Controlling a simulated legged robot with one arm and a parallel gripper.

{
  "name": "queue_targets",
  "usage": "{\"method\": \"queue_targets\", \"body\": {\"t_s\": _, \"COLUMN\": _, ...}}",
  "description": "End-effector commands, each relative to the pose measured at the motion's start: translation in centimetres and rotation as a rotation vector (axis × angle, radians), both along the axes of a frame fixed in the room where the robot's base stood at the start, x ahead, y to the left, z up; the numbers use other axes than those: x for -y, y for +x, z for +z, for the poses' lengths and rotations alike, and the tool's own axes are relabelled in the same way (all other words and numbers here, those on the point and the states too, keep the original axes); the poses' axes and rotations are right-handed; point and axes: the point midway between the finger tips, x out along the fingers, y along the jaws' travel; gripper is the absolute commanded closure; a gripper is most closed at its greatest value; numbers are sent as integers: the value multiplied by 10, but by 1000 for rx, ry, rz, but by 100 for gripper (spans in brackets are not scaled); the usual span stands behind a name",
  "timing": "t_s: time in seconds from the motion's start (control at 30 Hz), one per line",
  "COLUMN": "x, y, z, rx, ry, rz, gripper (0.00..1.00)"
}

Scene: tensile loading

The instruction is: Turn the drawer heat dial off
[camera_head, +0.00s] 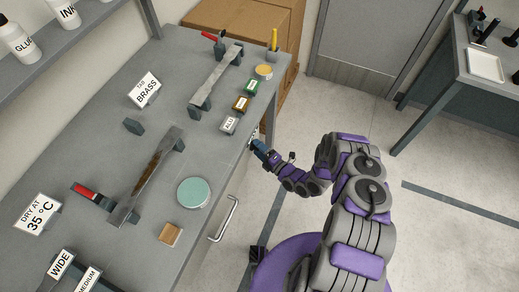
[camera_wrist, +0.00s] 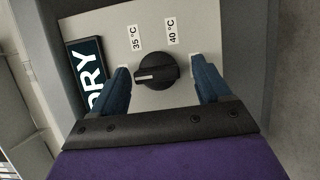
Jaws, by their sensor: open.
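The heat dial (camera_wrist: 156,71) is a round black knob on a pale panel (camera_wrist: 205,18) in the wrist view. Its white pointer mark faces left in the picture. Labels reading 35 °C (camera_wrist: 136,38) and 40 °C (camera_wrist: 171,31) sit above it. My gripper (camera_wrist: 160,66) is open, with one blue finger on each side of the dial and a visible gap to it on both sides. In the head view my gripper (camera_head: 260,148) is at the bench's front edge, and the dial cannot be made out there.
A DRY sign (camera_wrist: 88,72) is left of the dial. The grey bench (camera_head: 105,85) carries metal strips, small labelled blocks, a teal disc (camera_head: 193,192) and cards. A drawer handle (camera_head: 224,218) sticks out from the bench front. Open floor (camera_head: 310,112) lies to the right.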

Motion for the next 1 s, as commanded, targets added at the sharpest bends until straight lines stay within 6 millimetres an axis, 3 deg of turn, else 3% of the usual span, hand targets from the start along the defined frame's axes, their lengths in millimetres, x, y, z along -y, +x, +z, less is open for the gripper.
{"method": "queue_targets", "body": {"t_s": 0.37, "x": 12, "y": -9, "z": 1, "rx": -1, "ry": 1, "rz": -4, "gripper": 23}}
{"method": "queue_targets", "body": {"t_s": 1.0, "x": 110, "y": -98, "z": 0, "rx": 0, "ry": 1, "rz": -6, "gripper": 23}}
